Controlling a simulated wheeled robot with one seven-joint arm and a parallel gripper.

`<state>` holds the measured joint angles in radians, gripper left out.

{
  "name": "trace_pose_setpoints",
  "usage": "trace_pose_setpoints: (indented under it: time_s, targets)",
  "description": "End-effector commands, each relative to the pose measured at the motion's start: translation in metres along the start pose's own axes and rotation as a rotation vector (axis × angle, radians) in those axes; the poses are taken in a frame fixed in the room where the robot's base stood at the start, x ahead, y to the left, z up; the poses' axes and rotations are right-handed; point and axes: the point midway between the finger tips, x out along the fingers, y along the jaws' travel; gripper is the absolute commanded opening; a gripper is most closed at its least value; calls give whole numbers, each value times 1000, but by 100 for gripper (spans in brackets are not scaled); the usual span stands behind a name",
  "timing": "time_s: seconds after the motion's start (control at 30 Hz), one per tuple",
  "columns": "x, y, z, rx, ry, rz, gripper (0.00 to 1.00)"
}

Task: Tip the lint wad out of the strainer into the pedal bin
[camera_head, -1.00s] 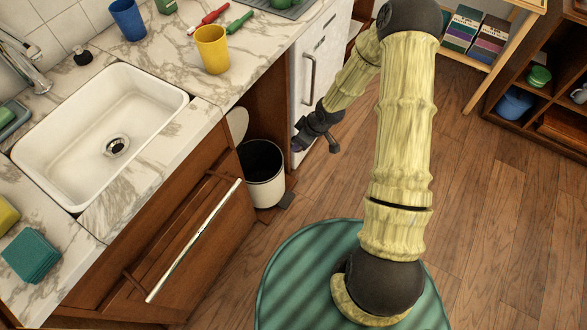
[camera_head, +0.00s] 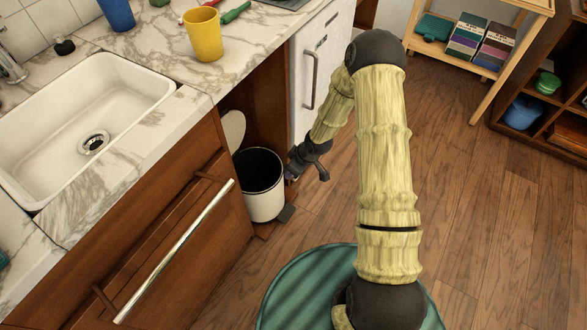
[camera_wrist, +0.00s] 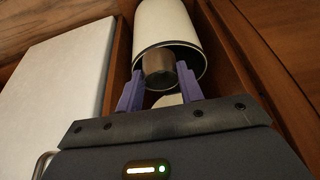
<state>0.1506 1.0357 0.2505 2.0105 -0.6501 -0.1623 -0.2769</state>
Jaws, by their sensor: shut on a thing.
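My gripper (camera_head: 292,174) is just right of the bin's rim in the head view. In the wrist view, its purple fingers (camera_wrist: 160,93) are shut on the metal strainer (camera_wrist: 159,69), a small brownish cylinder. It overlaps the mouth of the bin (camera_wrist: 166,22); I cannot tell whether it is over or beside the opening. The lint wad is not visible.
The white appliance (camera_head: 312,75) stands close behind my gripper. The wooden cabinet front with its long handle (camera_head: 178,250) is left of the bin. The bin's pedal (camera_head: 286,213) sticks out at floor level. Open wooden floor lies to the right.

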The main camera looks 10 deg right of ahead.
Motion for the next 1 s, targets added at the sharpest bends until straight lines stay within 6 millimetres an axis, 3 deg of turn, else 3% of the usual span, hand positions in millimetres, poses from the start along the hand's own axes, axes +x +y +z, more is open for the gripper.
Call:
trace_pose_setpoints:
  time_s: [0.27, 1.0]
  targets:
    - [4, 0, -7, -1, 0, 0, 15]
    - [26, -1, -62, -1, 1, 1, 15]
